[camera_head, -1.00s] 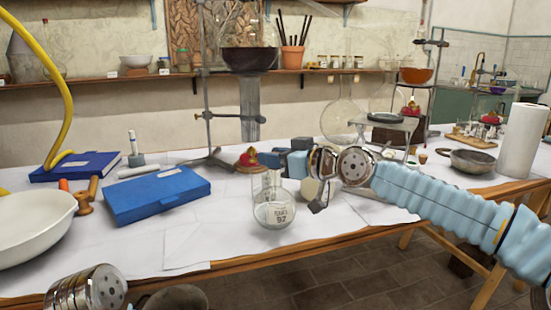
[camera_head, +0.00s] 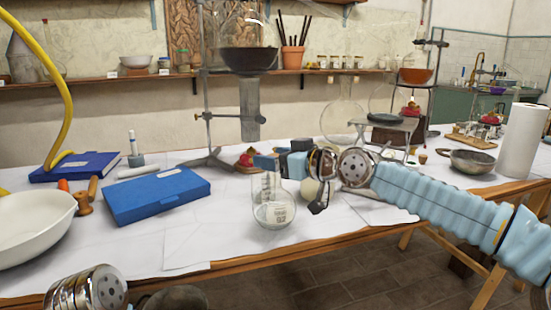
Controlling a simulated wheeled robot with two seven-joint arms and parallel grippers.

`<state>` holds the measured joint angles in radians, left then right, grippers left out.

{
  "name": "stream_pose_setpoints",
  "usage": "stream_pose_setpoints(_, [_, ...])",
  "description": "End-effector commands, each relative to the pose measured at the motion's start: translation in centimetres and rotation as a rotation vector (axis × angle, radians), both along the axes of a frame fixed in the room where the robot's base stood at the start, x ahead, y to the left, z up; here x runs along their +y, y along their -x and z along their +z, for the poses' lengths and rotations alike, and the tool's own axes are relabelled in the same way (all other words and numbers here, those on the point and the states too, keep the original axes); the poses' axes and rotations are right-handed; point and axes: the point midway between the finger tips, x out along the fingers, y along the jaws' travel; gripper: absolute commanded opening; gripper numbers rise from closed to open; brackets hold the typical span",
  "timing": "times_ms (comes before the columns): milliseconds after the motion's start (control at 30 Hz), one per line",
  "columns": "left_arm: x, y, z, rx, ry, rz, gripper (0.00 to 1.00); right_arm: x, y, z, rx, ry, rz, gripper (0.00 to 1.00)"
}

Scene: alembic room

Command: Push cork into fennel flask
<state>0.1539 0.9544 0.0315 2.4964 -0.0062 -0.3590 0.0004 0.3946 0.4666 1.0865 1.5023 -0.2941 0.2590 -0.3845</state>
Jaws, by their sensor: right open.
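A clear glass flask (camera_head: 272,212) with a pale printed label stands upright near the front edge of the white-covered table. I cannot make out a cork; the flask's mouth is hidden by the fingers. My left gripper is out of view; only a metal joint of my left arm shows at the lower left.
A blue box (camera_head: 157,196) lies left of the flask, with a white bowl (camera_head: 32,228) further left. A stand (camera_head: 208,135) and a small red-and-brown thing (camera_head: 245,159) are behind the flask. Table in front of the box is clear.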

Motion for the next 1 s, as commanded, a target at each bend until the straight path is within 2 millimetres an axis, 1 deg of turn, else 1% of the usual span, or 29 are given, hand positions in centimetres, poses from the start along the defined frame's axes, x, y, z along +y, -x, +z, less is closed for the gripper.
stream_pose_setpoints(133, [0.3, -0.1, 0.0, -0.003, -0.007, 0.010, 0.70, 0.0, 0.0, 0.1, -0.001, -0.001, 0.000, 0.64])
stream_pose_setpoints(267, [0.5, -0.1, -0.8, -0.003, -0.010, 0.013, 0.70, -1.4, 0.9, 0.0, -0.001, -0.002, -0.006, 0.64])
stream_pose_setpoints(500, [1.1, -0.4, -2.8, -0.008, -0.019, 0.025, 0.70, -4.7, 4.0, 0.4, 0.000, 0.000, -0.008, 0.64])
stream_pose_setpoints(700, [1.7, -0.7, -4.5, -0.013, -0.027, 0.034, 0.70, -7.2, 6.3, 1.0, 0.000, 0.000, -0.007, 0.64])
stream_pose_setpoints(833, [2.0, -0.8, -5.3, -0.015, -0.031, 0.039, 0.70, -8.4, 7.6, 1.3, 0.001, 0.001, -0.005, 0.64])
stream_pose_setpoints(1000, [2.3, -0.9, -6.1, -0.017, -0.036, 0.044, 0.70, -9.5, 8.8, 1.8, 0.000, -0.001, -0.002, 0.64])
